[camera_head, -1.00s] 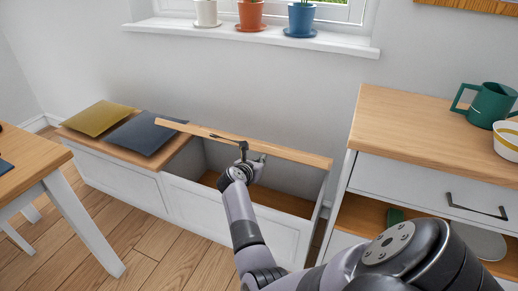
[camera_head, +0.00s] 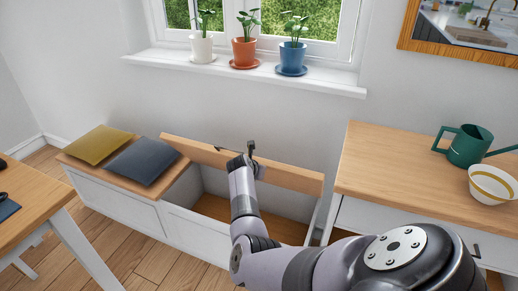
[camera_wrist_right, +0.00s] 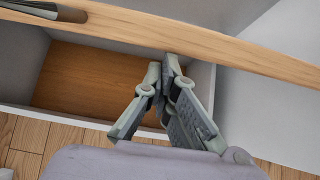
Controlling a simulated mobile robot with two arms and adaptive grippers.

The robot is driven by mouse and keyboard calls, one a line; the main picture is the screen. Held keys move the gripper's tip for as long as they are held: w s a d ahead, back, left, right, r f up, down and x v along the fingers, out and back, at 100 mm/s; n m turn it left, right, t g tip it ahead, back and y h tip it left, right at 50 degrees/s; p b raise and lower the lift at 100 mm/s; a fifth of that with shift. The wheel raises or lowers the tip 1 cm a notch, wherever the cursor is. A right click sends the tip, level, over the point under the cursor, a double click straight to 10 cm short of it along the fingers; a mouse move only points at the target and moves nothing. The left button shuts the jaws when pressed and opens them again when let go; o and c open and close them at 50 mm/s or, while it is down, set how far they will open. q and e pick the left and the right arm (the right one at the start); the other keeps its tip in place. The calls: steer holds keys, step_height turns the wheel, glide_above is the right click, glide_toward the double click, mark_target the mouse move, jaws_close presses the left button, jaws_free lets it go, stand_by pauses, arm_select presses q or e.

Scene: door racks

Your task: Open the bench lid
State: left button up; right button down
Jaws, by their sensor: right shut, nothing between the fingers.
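The bench lid (camera_head: 285,174) is a wooden board, raised and tilted up over the right part of the white bench (camera_head: 196,232). Its broad face shows in the head view, and its edge crosses the top of the wrist view (camera_wrist_right: 240,50). The compartment below is open, with a bare wooden floor (camera_wrist_right: 95,85). My right gripper (camera_head: 251,149) is at the lid's upper edge, near its middle. In the wrist view its fingers (camera_wrist_right: 172,62) are shut and empty, close against the board; I cannot tell whether they touch it. My left gripper is out of view.
A yellow cushion (camera_head: 98,144) and a grey cushion (camera_head: 143,160) lie on the bench's left part. A cabinet (camera_head: 385,175) with a green watering can (camera_head: 468,146) and a bowl (camera_head: 492,186) stands right. Potted plants line the windowsill (camera_head: 330,85) above.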

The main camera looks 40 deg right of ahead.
mark_target(265, 163)
steer(key=shift+w+d+r+b, duration=0.1)
steer(key=shift+w+d+r, duration=0.2)
steer(key=shift+d+r, duration=0.35)
steer(key=shift+w+d+r+b, duration=0.15)
steer(key=shift+w+d+r, duration=0.1)
steer(key=shift+d+r, duration=0.4)
steer(key=shift+w+d+r+b, duration=0.1)
steer(key=shift+w+d+r, duration=0.2)
steer(key=shift+d+r, duration=0.3)
steer(key=shift+f, duration=0.1)
